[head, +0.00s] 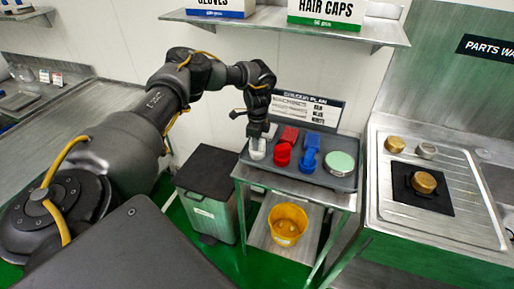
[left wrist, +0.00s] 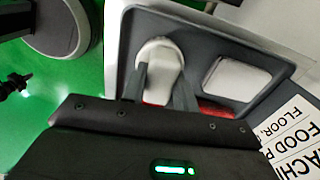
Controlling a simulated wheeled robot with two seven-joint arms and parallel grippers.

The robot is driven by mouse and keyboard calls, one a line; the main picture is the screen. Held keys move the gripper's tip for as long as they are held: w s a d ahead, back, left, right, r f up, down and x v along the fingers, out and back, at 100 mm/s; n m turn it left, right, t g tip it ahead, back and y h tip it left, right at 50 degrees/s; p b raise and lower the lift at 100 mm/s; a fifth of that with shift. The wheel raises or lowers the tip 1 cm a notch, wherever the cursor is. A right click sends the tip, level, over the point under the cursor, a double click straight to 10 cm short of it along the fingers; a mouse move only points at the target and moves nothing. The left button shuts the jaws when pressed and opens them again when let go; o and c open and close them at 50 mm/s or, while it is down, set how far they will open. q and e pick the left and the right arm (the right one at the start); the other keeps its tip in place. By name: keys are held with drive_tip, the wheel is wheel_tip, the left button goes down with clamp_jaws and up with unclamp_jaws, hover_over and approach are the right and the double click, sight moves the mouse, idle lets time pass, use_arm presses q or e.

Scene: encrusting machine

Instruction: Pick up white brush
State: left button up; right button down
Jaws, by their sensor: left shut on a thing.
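The white brush (head: 257,152) is at the left end of a dark tray (head: 345,184) on a metal stand. My left gripper (head: 258,137) reaches down onto it from above. In the left wrist view, the gripper's fingers (left wrist: 160,92) are closed around the rounded white part of the brush (left wrist: 160,58). A white square block (left wrist: 229,79) shows beside it in the tray; I cannot tell if it belongs to the same brush. I cannot tell whether the brush is clear of the tray. My right gripper is not in view.
A red brush (head: 283,154), a blue brush (head: 308,159) and a pale green disc (head: 340,162) share the tray. A sign (head: 306,107) stands behind. A grey bin (head: 207,190) is left of the stand; a yellow bucket (head: 288,224) sits on its lower shelf. A wall shelf (head: 285,24) hangs above.

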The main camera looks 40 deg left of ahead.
use_arm(q)
drive_tip(key=shift+r, duration=0.1)
drive_tip(key=shift+r+b, duration=0.25)
drive_tip(key=shift+b, duration=0.15)
wheel_tip(320, 180, up, 2)
drive_tip(key=shift+d+r+b, duration=0.1)
drive_tip(key=shift+r+b, duration=0.1)
drive_tip(key=shift+b, duration=0.6)
drive_tip(key=s+d+r+b, duration=0.1)
drive_tip(key=s+d+r, duration=0.6)
drive_tip(key=s+r, duration=0.3)
drive_tip(key=shift+s+d, duration=0.35)
drive_tip(key=shift+s, duration=0.45)
